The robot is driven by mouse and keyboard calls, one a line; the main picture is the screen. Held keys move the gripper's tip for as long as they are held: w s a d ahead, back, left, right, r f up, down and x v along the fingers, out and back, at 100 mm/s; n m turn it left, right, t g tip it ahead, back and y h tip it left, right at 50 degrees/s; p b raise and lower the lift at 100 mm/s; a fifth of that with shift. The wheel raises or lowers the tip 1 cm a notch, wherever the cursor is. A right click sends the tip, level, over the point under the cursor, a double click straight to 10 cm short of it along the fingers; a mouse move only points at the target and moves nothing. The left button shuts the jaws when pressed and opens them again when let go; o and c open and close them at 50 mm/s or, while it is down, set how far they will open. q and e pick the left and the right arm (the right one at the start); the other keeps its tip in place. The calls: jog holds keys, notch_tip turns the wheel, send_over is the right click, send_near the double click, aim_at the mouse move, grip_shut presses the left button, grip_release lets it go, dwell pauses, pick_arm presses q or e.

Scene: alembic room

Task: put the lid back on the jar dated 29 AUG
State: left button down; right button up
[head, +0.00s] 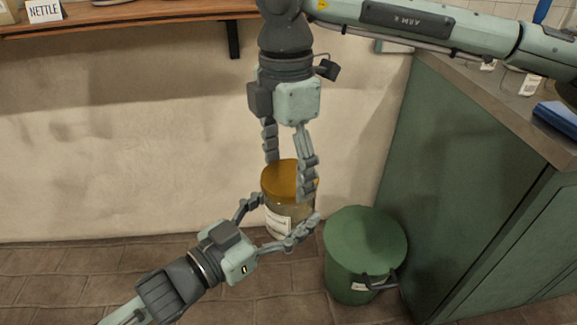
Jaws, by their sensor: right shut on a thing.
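A glass jar (272,207) with a white label stands upright in the middle of the head view; the writing on the label is too small to read. An ochre lid (285,178) is at the jar's mouth; I cannot tell whether it is fully seated. My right gripper (289,178) points down from above and is shut on the lid, one finger partly hidden behind it. My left gripper (288,208) comes from the lower left, its fingers on both sides of the jar body, seemingly touching it.
A green lidded bin (365,242) stands on the tiled floor (60,275) just right of the jar. A green cabinet (450,170) with a grey worktop fills the right. A wooden shelf (140,20) with a NETTLE card (44,11) runs along the upper left.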

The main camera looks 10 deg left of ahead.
jog(key=m, duration=0.5)
jog(key=shift+w, duration=0.15)
jog(key=o, duration=0.8)
jog(key=shift+r, duration=0.15)
jog(key=shift+r, duration=2.15)
jog(key=shift+c, duration=0.4)
